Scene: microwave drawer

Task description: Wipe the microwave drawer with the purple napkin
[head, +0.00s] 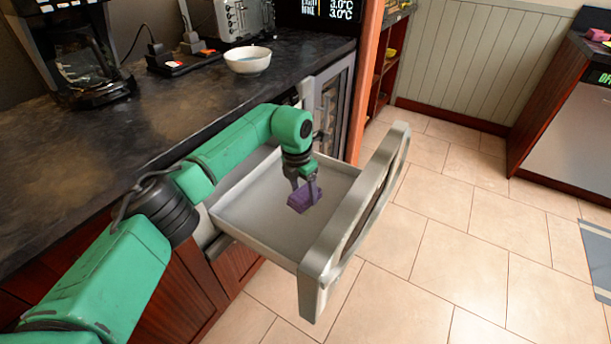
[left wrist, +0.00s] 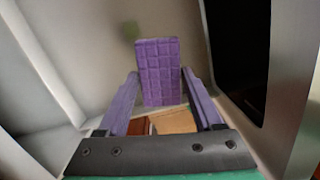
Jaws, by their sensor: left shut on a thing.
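The purple napkin (head: 304,198) is a small folded block with a grid pattern. My left gripper (head: 305,188) points down over the open microwave drawer (head: 250,215) and is shut on the napkin. The drawer is a pale grey tray with a thick silver front (head: 350,220). The napkin is over the drawer's inside; whether it touches the bottom I cannot tell. In the left wrist view the napkin (left wrist: 158,72) shows between the two fingers of my left gripper (left wrist: 161,85). My right gripper is not in view.
The dark counter (head: 110,150) runs along the left. On it are a coffee maker (head: 80,50), a white bowl (head: 248,60) and a toaster (head: 243,18). Open tiled floor (head: 440,240) lies right of the drawer. A wood-sided cabinet (head: 545,110) stands at the far right.

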